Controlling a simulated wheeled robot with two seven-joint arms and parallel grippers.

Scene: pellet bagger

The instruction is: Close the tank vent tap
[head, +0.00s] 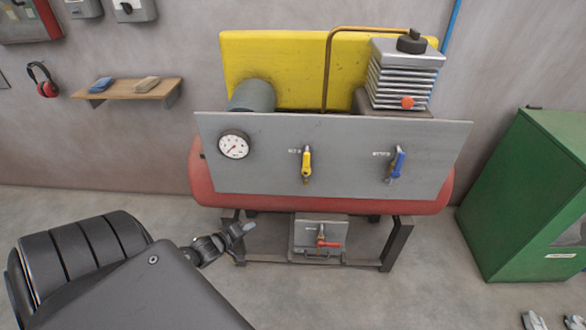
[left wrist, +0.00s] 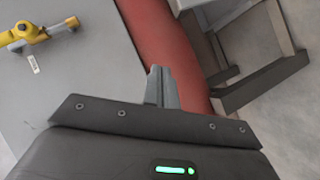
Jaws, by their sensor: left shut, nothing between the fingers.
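Three lever taps show in the head view, with labels too small to read, so I cannot tell which is the tank vent tap. A yellow-handled tap (head: 306,163) with its lever near vertical and a blue-handled tap (head: 398,163) with its lever slightly tilted sit on the grey panel. A red-handled tap (head: 328,244), lever horizontal, is on a small low plate. My left gripper (head: 240,230) is shut and empty, left of the red tap and below the panel. The left wrist view shows its fingers (left wrist: 160,88) and the yellow tap (left wrist: 22,36), apart. My right gripper (head: 553,321) shows only fingertips, spread apart.
The grey panel (head: 350,185) carries a gauge (head: 234,146) and stands before a red tank (head: 200,178) on a dark frame (head: 397,245). A green cabinet (head: 520,200) stands at right. A shelf (head: 130,90) hangs on the left wall. Floor in front is clear.

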